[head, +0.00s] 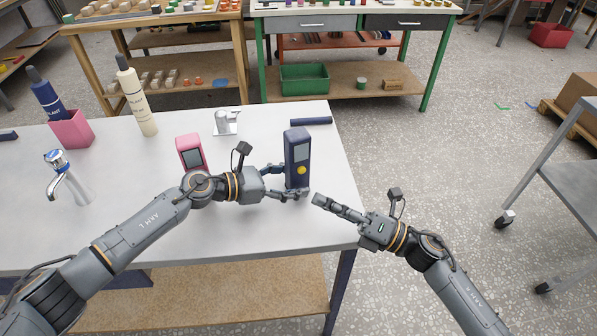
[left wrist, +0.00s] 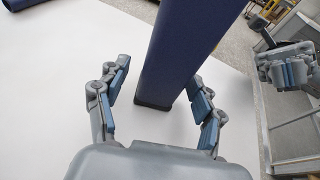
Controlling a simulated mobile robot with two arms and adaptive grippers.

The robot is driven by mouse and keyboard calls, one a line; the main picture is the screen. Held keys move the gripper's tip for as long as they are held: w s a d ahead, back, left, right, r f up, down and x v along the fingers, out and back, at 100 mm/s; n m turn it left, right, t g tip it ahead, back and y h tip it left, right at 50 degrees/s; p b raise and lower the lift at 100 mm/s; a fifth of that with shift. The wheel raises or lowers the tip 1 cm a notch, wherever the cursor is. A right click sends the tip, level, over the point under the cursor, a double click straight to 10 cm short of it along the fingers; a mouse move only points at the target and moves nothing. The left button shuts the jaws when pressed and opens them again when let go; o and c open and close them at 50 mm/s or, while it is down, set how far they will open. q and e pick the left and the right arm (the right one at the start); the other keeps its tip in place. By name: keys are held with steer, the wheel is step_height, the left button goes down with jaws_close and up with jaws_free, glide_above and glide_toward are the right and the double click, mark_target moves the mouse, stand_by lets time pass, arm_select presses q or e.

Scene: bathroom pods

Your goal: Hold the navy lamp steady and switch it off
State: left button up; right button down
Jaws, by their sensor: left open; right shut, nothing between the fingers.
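The navy lamp (head: 296,148) stands upright near the right end of the white table, a tall box shape with a yellow button (head: 301,170) on its front. In the left wrist view, its navy body (left wrist: 187,45) rises between my left fingers. My left gripper (head: 285,182) is open, with a finger on either side of the lamp's lower part; gaps show in the left wrist view (left wrist: 160,82). My right gripper (head: 318,200) is shut and empty, just right of the lamp's base and below the button, apart from it. It also shows in the left wrist view (left wrist: 285,68).
A pink device (head: 190,148) stands left of the lamp, partly behind my left arm. A silver tap-like fixture (head: 226,122) and a navy bar (head: 310,121) lie farther back. A cream bottle (head: 138,100), pink holder (head: 72,128) and chrome faucet (head: 62,172) are at left. The table's right edge is close.

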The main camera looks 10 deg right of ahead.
arm_select(q)
steer(key=v, duration=1.2)
steer(key=shift+s, duration=0.1)
